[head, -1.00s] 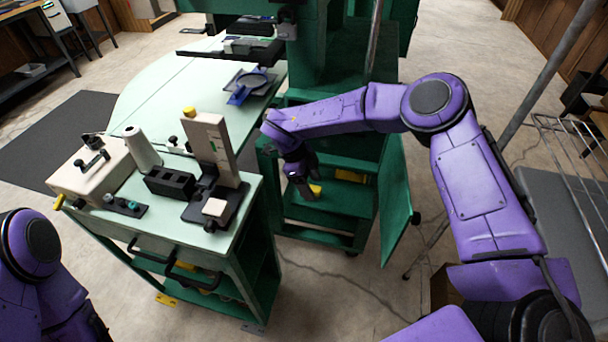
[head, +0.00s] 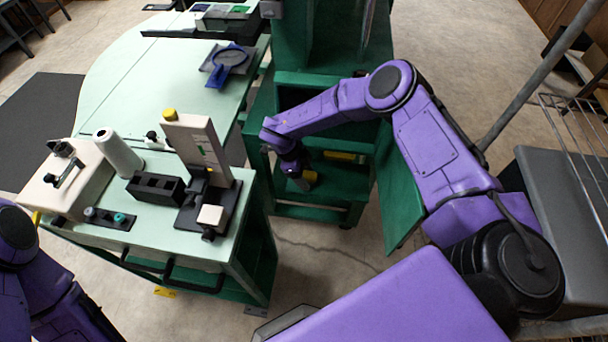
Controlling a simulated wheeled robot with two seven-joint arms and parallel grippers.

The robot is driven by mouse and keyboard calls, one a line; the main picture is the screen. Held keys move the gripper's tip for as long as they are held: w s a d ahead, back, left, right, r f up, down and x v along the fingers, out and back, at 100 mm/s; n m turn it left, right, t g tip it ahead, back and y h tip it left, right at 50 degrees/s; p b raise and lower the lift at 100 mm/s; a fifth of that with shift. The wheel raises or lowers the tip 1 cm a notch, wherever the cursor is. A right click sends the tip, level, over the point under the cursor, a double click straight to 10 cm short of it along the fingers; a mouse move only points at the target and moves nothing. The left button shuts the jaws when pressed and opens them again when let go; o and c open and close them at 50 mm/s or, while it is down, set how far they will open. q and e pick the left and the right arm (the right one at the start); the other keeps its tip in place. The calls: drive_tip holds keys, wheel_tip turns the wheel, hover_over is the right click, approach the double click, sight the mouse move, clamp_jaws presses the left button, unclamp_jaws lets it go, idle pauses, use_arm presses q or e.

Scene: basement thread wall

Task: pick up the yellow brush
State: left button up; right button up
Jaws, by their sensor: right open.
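My right gripper (head: 303,180) reaches into the open green cabinet and is open, pointing down over the lower shelf. A small yellow object (head: 311,176), possibly the yellow brush, shows right at its fingers. The gripper partly hides it, and I cannot tell whether they touch. A longer yellow item (head: 343,157) lies further back on the same shelf, apart from the gripper. Which of the two is the brush is too small to tell. My left arm shows at the lower left, but its gripper is out of view.
The cabinet's green door (head: 398,190) stands open to the right, beside my right arm. A green cart (head: 225,255) with a thread cone (head: 118,153) and devices on top stands left of the cabinet. A grey-topped wire rack (head: 568,200) is at the right.

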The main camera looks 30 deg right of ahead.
drive_tip(key=c, duration=1.1)
drive_tip(key=shift+c, duration=0.2)
drive_tip(key=shift+r, duration=0.15)
drive_tip(key=shift+w+r, duration=0.1)
drive_tip(key=shift+r, duration=0.25)
drive_tip(key=s+a+r, duration=0.2)
drive_tip(key=s+r, duration=0.4)
drive_tip(key=s+a+r+b, duration=0.1)
drive_tip(key=s+a+r, duration=0.1)
drive_tip(key=s+r, duration=0.4)
drive_tip(key=shift+s+a+b, duration=0.3)
drive_tip(key=shift+s+a, duration=0.05)
drive_tip(key=shift+s, duration=0.4)
